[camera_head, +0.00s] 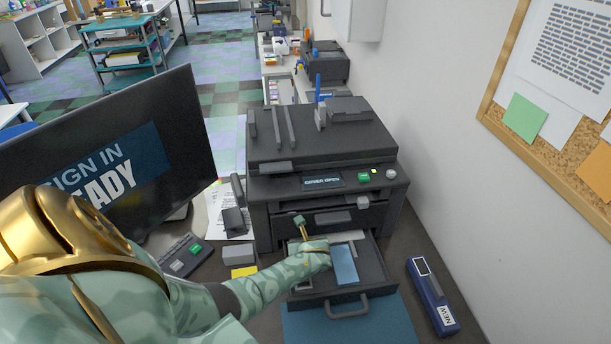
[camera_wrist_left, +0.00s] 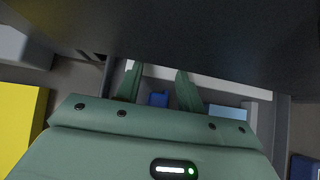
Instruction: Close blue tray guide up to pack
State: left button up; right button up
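The copier's paper tray (camera_head: 375,262) is pulled out at the front of the dark copier (camera_head: 320,150). A light blue flat piece (camera_head: 345,265) lies in it, and also shows in the left wrist view (camera_wrist_left: 228,113). A small dark blue block (camera_wrist_left: 158,99), which looks like the tray guide, stands between my left fingers; the hand hides it in the head view. My left gripper (camera_wrist_left: 157,72) is over the tray with its fingers apart, and gaps show on both sides of the block. A pale strip (camera_wrist_left: 205,87) lies beyond the fingers. I cannot tell which piece is the pack. My right gripper is out of view.
The copier's front overhangs the tray closely. A tray handle (camera_head: 348,310) sticks out above a blue mat (camera_head: 300,325). A dark blue "NEW" box (camera_head: 433,297) stands right. A monitor (camera_head: 110,150), a grey block (camera_head: 239,254) and yellow notes (camera_head: 244,271) are left. The copier display reads "COVER OPEN".

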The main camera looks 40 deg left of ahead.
pick_arm(q)
grip_shut()
jog(key=w+d, duration=0.1)
jog(key=w, duration=0.1)
jog(key=w+d+b, duration=0.1)
jog(key=w+d, duration=0.1)
jog(key=shift+d+f, duration=0.15)
jog(key=shift+w+d, duration=0.2)
jog(key=shift+o, duration=0.9)
grip_release()
jog(key=shift+r, duration=0.2)
